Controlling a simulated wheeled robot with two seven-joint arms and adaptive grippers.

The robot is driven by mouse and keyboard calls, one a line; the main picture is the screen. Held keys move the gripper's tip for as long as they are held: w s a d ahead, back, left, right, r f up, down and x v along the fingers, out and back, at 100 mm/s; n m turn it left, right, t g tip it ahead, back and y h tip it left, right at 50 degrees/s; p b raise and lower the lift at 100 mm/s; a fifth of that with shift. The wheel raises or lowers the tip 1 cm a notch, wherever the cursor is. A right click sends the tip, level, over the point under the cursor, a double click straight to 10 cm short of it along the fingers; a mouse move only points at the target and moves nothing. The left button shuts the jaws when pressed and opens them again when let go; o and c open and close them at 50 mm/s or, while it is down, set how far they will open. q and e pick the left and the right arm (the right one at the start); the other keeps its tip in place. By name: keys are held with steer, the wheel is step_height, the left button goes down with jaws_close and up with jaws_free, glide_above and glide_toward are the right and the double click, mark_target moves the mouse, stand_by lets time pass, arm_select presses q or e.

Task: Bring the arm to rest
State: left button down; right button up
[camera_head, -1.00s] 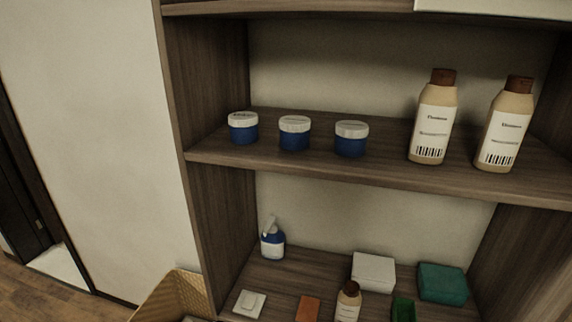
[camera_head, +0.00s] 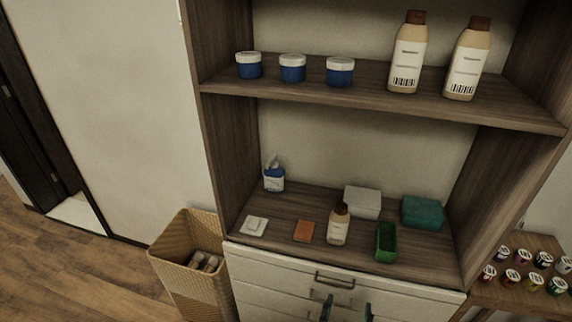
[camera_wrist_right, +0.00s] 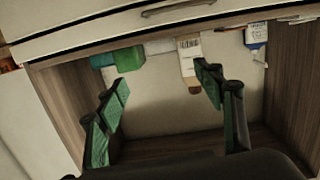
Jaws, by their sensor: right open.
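My right gripper (camera_head: 347,309) shows at the bottom edge of the head view, in front of the white drawer front (camera_head: 290,270). Only its dark fingertips with green pads show there. In the right wrist view my right gripper (camera_wrist_right: 162,80) is open, its two green-padded fingers wide apart with nothing between them. That view is upside down, with the drawer edge at the top and the shelf items beyond the fingers. My left gripper is in neither view.
A wicker basket (camera_head: 165,262) stands left; a side table (camera_head: 480,299) with small jars stands right.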

steer(key=s+d+f+n+g+y, duration=0.1)
steer(key=s+d+f+g, duration=0.25)
steer(key=d+f, duration=0.4)
steer(key=s+d+f+n+g, duration=0.1)
steer(key=s+d+f+g, duration=0.3)
steer(key=f, duration=0.7)
steer(key=s+d+f+g+y, duration=0.1)
steer(key=s+d+f+g, duration=0.1)
steer(key=s+d+f, duration=0.3)
steer(key=s+f+n+g+y, duration=0.1)
steer(key=s+f+g, duration=0.15)
steer(key=s, duration=0.45)
steer(key=s+d+f+g+y, duration=0.1)
steer(key=s+d+f, duration=0.25)
steer(key=s, duration=0.25)
step_height(320, 180, down, 27)
steer(key=s+a+g+p, duration=0.1)
steer(key=s+a+p, duration=0.1)
steer(key=s+p, duration=0.1)
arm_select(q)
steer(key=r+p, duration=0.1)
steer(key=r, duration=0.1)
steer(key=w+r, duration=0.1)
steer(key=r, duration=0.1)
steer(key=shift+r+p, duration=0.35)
arm_select(e)
steer(key=s+f+n+g+y, duration=0.1)
steer(key=s+f, duration=1.3)
steer(key=s, duration=0.4)
steer(key=shift+n, duration=0.3)
